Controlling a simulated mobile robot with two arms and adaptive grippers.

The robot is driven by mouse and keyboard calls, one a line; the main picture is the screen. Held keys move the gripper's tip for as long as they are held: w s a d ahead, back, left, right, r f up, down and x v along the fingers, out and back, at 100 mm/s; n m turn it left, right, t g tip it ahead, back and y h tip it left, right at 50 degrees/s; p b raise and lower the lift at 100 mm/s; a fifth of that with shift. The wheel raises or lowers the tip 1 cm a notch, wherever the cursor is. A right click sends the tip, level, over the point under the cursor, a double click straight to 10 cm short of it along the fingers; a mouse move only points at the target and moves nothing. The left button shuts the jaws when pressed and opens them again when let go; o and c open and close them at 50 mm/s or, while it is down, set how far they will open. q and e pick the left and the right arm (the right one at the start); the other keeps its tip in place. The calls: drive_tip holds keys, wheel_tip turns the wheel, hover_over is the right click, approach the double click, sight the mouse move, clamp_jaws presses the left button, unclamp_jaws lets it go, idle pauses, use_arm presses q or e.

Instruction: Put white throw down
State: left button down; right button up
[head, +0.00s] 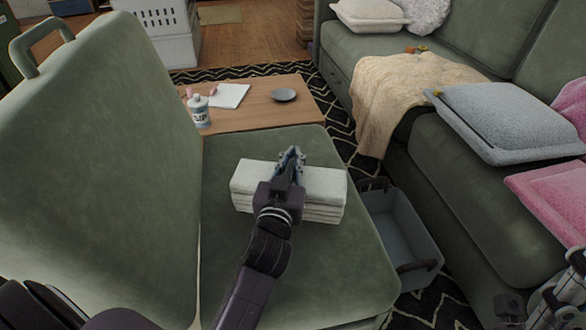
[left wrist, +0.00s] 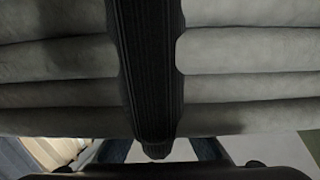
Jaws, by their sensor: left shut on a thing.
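The white throw (head: 322,188) is a folded, layered block in the middle of the head view. It is over the green chair seat (head: 300,270) and looks level; I cannot tell whether it touches the seat. My left gripper (head: 290,160) reaches over the throw's middle and is shut on it. In the left wrist view the throw's folded layers (left wrist: 245,55) fill the picture on both sides of a dark finger. Part of my right gripper (head: 560,300) shows at the bottom right corner, away from the throw; its jaws are unclear.
The green chair back (head: 100,150) stands at the left. A wooden table (head: 262,108) with a bottle (head: 199,112) and a dark dish (head: 284,95) is behind the seat. A grey bin (head: 405,235) is on the right, before the green sofa (head: 450,175) with its cushions and beige blanket.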

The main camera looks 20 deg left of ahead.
use_arm(q)
drive_tip(key=shift+f+b, duration=0.7)
drive_tip(key=shift+f, duration=0.8)
drive_tip(key=shift+f, duration=0.15)
drive_tip(key=c, duration=2)
unclamp_jaws()
drive_tip(key=shift+o, duration=0.2)
